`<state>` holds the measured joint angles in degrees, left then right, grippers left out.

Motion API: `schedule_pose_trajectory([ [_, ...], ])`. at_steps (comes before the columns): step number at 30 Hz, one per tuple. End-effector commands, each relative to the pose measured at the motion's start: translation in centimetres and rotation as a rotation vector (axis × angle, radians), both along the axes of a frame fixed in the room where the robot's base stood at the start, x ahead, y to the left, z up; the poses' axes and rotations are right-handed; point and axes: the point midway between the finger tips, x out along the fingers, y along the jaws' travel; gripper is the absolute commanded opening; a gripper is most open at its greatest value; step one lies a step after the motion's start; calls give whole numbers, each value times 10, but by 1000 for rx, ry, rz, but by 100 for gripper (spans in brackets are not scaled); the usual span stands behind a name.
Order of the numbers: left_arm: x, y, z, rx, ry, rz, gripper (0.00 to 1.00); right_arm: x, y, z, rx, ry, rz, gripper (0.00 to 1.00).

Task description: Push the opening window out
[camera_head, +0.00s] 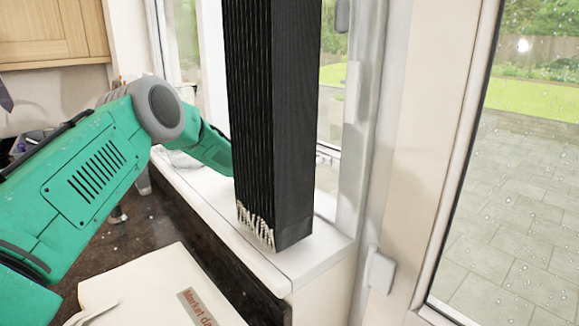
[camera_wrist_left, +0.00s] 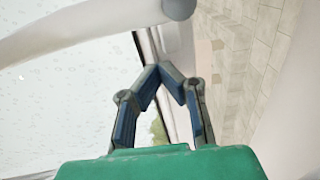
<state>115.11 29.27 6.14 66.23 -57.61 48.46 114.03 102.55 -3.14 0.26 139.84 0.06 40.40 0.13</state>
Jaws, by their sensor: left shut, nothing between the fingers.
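The window (camera_head: 183,40) stands behind the sill, with a white frame and garden beyond. A tall black pleated block (camera_head: 270,120) stands in front of it and hides much of it. My left arm reaches in from the left and passes behind the black block, so its gripper is hidden in the head view. In the left wrist view my left gripper (camera_wrist_left: 168,72) is shut and empty, its blue-padded fingertips together near a dark frame edge. A droplet-covered pane (camera_wrist_left: 65,105) lies left of the fingers and paving shows to their right. I cannot tell whether the fingers touch the window. My right gripper is out of view.
The white sill (camera_head: 300,268) runs beneath the black block. A book (camera_head: 150,290) lies on the dark worktop (camera_head: 130,232) in front. A large glazed pane (camera_head: 520,190) looks onto a patio at right. A wooden cupboard (camera_head: 50,30) hangs at upper left.

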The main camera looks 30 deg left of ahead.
Motion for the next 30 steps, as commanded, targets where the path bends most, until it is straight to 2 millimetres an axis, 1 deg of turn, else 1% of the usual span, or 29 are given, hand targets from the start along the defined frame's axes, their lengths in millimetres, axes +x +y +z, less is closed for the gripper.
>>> schedule_pose_trajectory([
  [11,1,1,0,-1,-1,1,0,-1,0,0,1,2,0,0],
  [12,0,2,0,-1,0,1,0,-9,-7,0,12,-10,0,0],
  [16,-8,3,1,-1,0,1,0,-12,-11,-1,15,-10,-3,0],
  [20,-26,7,1,-2,2,1,0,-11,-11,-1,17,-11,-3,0],
  [27,-74,21,1,-1,1,2,0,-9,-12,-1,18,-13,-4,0],
  [30,-91,25,0,1,1,1,0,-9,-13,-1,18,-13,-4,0],
])
